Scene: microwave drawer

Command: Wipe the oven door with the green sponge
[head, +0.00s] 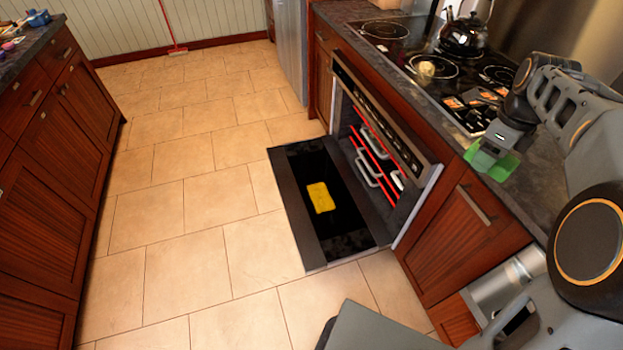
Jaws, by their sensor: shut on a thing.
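The oven door (293,183) is folded down open below the stovetop, its dark inner glass facing up. A flat yellow rectangular piece (322,197) lies on that glass; I cannot tell what it is. My gripper (491,157) is at the counter's front edge, to the right of the oven and higher than the door. It is shut on the green sponge (503,166), which shows partly beneath it. The sponge is apart from the door. Whether it touches the counter is hard to tell.
Red-edged racks (375,148) and light dishes show inside the oven. The stovetop (405,50) holds a black kettle (464,36), a small pale round item and several packets (468,100). The tiled floor left of the door is clear; wooden cabinets (50,170) stand far left.

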